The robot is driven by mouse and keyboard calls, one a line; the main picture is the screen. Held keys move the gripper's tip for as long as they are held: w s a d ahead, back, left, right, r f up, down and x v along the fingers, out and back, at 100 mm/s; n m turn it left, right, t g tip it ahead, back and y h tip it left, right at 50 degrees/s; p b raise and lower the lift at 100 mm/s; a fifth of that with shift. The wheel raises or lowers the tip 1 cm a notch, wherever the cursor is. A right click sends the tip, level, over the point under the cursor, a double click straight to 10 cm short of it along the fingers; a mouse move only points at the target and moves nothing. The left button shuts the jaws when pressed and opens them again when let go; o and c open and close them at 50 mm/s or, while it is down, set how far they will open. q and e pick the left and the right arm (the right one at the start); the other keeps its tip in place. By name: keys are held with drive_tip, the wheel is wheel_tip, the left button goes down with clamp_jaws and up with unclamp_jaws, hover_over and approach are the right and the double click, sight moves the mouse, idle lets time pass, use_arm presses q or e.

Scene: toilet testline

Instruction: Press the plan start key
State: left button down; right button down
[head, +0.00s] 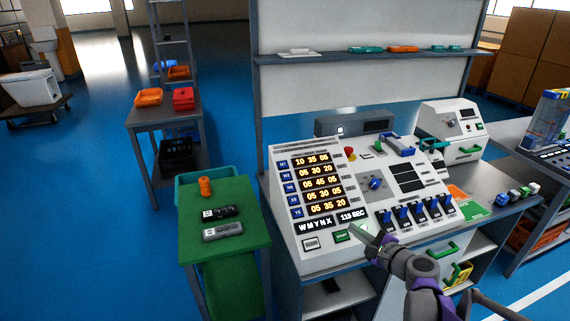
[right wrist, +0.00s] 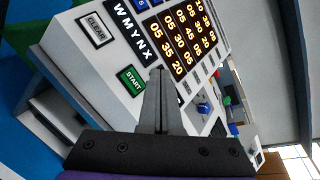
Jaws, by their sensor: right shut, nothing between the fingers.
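The green START key (head: 342,237) sits on the sloped white console (head: 290,215), near its lower front edge. It also shows in the right wrist view (right wrist: 132,79), beside the white CLEAR key (right wrist: 96,30). My right gripper (head: 358,229) is shut and empty, with its tips just to the right of the START key. In the right wrist view its shut fingers (right wrist: 158,72) end beside the key; I cannot tell whether they touch the panel. The key's face is uncovered in both views. My left gripper is out of view.
Above the keys are the WMYNX and 119 SEC displays and lit number rows (head: 318,185). Blue switches (head: 404,216) stand right of the gripper, and a red knob (head: 350,153) is at the top. A green side table (head: 245,252) with small items stands left.

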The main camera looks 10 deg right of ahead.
drive_tip(key=s+a+f+n+g+y+p, duration=0.15)
drive_tip(key=s+a+n+g, duration=0.35)
drive_tip(key=s+a+n, duration=0.8)
drive_tip(key=s+a+f+n+g+h+p, duration=0.1)
drive_tip(key=s+n+g+h, duration=0.1)
drive_tip(key=s+n, duration=0.3)
drive_tip(key=s+a+f+n+g+h+p, duration=0.1)
drive_tip(key=s+f+n+g+h, duration=0.1)
drive_tip(key=s+n, duration=0.3)
drive_tip(key=s+h, duration=0.1)
drive_tip(key=s, duration=0.3)
drive_tip(key=shift+a+f, duration=0.3)
drive_tip(key=shift+a, duration=0.05)
